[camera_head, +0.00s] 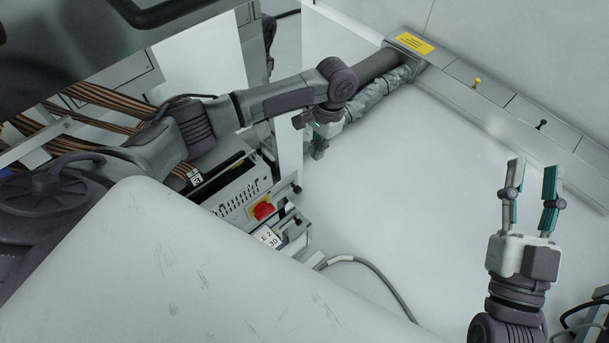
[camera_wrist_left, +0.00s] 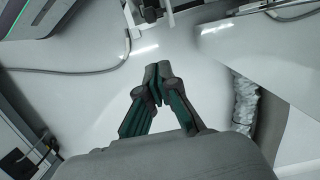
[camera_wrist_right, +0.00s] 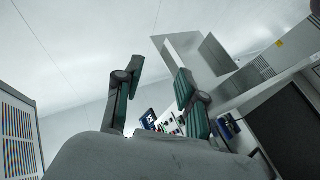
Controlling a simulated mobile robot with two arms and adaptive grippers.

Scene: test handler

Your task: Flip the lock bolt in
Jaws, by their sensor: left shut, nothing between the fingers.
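My left gripper (camera_head: 318,150) hangs below the end of the left arm, beside a light upright post (camera_head: 288,130). In the left wrist view its green-padded fingers (camera_wrist_left: 157,82) meet at the tips with nothing between them. A small dark fitting (camera_wrist_left: 149,10) on a metal part shows beyond the fingertips, apart from them. I cannot tell whether it is the lock bolt, and I cannot make out the bolt clearly in any view. My right gripper (camera_head: 531,175) is open and empty at the right; its spread fingers also show in the right wrist view (camera_wrist_right: 158,78).
A panel with a red rotary switch (camera_head: 264,210) stands below the left arm. A grey cable (camera_head: 372,268) curves over the pale floor (camera_head: 400,190). A metal duct (camera_head: 505,112) runs along the wall. Brown cables (camera_head: 110,105) lie at the left. The middle is clear.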

